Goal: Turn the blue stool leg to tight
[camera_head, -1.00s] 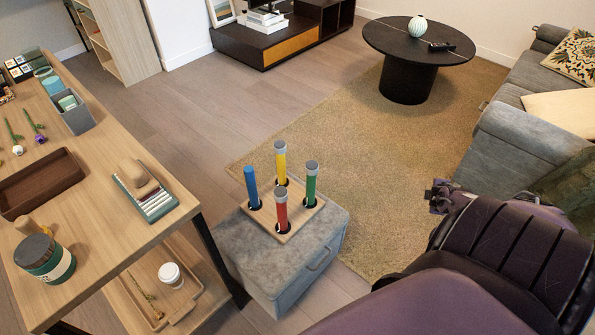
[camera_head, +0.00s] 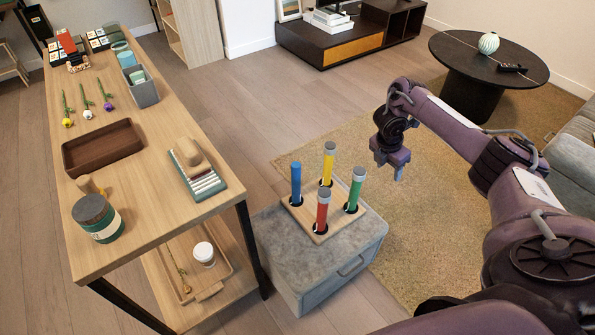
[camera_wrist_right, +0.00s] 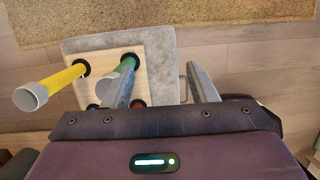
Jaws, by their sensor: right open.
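The blue stool leg (camera_head: 296,183) stands upright at the back left of the square wooden stool seat (camera_head: 318,235). A yellow leg (camera_head: 328,164), a green leg (camera_head: 355,190) and a red leg (camera_head: 322,210) stand in its other corners. My right gripper (camera_head: 396,172) is open and empty, to the right of the legs and apart from the blue one. In the right wrist view, the yellow leg (camera_wrist_right: 58,80) and green leg (camera_wrist_right: 127,65) show near its fingers (camera_wrist_right: 160,85); the blue leg cannot be made out clearly there. My left gripper is not seen.
A wooden table (camera_head: 150,220) on the left carries a brown tray (camera_head: 103,147), a jar (camera_head: 97,218) and other items. The rug (camera_head: 440,190) to the right is open floor.

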